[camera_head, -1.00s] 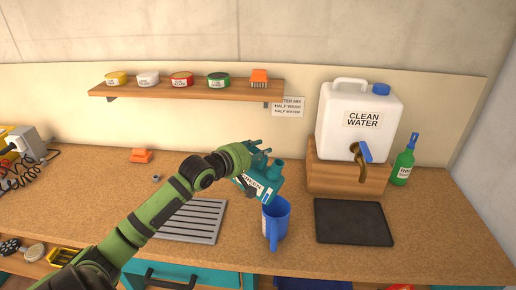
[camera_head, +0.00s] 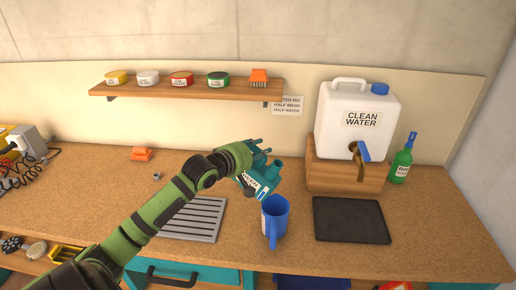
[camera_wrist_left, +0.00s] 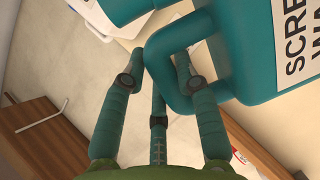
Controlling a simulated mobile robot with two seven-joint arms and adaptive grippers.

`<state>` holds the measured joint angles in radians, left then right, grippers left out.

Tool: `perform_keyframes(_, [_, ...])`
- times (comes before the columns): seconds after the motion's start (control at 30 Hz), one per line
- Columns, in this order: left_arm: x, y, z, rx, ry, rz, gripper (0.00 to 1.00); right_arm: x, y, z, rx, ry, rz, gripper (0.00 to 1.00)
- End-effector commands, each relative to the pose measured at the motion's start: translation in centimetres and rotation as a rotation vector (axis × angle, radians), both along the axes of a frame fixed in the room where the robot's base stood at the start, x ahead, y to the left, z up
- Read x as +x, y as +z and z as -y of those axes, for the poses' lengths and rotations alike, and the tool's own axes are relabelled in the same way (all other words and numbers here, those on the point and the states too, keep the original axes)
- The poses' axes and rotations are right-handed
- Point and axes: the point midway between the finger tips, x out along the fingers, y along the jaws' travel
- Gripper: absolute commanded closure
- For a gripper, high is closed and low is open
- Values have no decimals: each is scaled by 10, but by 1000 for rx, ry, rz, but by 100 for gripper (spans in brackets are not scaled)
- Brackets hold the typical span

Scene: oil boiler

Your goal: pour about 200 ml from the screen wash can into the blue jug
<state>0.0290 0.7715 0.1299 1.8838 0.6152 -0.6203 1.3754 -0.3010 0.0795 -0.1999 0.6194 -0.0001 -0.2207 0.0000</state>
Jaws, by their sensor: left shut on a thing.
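The teal screen wash can (camera_head: 266,178) is held in the air by my left gripper (camera_head: 246,158), tilted with its spout toward the right, above and slightly left of the blue jug. In the left wrist view, the fingers of my left gripper (camera_wrist_left: 170,75) close around the handle of the can (camera_wrist_left: 245,45), whose white label shows at the right. The blue jug (camera_head: 275,220) stands upright on the wooden worktop with its open top up. I cannot see any liquid stream or the level inside the jug. My right gripper is not in view.
A slatted grey drain (camera_head: 192,218) lies left of the jug, and a black mat (camera_head: 350,220) lies right of it. A white clean water container (camera_head: 358,115) stands on a wooden block behind. A green bottle (camera_head: 402,160) stands farther right.

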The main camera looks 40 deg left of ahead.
Motion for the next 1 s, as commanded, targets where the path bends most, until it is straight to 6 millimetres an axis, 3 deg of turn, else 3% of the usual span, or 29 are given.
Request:
perform_keyframes(0.33, [1,8,4,119,-1,-10,100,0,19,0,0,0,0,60])
perform_keyframes(1.0, [1,8,5,169,0,-17,100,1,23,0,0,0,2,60])
